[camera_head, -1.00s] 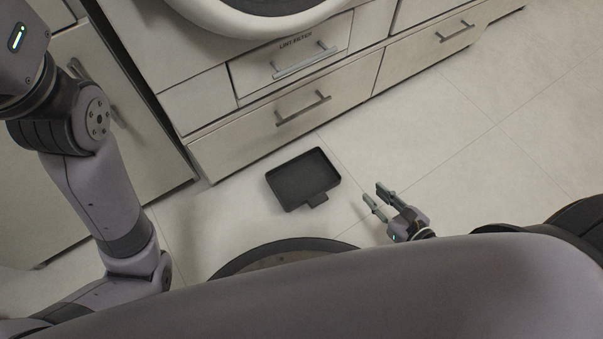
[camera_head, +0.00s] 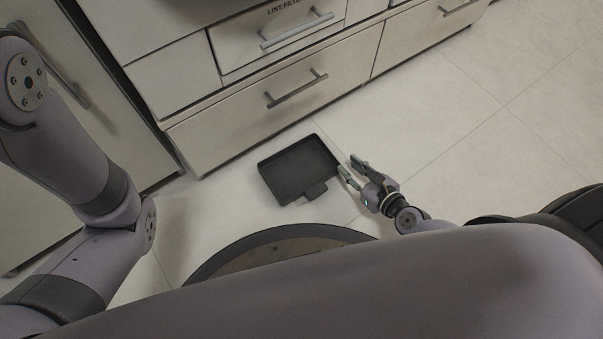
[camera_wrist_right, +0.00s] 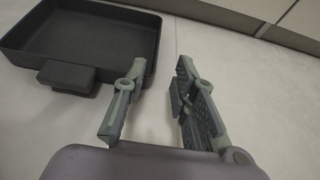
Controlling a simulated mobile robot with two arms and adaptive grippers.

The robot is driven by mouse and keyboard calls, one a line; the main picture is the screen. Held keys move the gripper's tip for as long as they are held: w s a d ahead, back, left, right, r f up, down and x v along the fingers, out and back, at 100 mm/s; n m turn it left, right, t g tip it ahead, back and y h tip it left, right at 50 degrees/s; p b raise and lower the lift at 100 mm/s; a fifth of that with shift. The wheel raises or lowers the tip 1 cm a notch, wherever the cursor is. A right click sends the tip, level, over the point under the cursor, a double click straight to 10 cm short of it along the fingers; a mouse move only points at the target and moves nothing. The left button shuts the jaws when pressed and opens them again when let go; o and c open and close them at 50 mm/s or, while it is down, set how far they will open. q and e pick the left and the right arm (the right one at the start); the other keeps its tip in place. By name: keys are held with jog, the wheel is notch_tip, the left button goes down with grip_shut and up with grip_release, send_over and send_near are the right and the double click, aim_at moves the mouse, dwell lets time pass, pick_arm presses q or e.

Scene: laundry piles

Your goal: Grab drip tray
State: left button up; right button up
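The drip tray (camera_head: 299,170) is a black, shallow, rectangular tray with a short tab handle on its near side. It lies flat on the floor in the head view. It also shows at the upper left of the right wrist view (camera_wrist_right: 100,40), with its tab toward me. My right gripper (camera_head: 349,166) is open and empty, just right of the tray. In the right wrist view its fingers (camera_wrist_right: 160,75) are apart with bare floor between them; the left finger is close to the tray's right edge. Whether it touches the tray I cannot tell. My left gripper is out of view.
A cabinet with drawers (camera_head: 265,115) stands behind the tray; one drawer (camera_head: 285,40) is labelled lint filter. A tall cabinet door (camera_head: 95,125) is at the left. My round base is close in front of the tray. Tiled floor (camera_head: 470,130) to the right is clear.

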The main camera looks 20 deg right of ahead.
jog(key=b+x, duration=0.1)
jog(key=x, duration=0.7)
jog(key=shift+a, duration=0.2)
jog(key=shift+c, duration=0.5)
grip_shut()
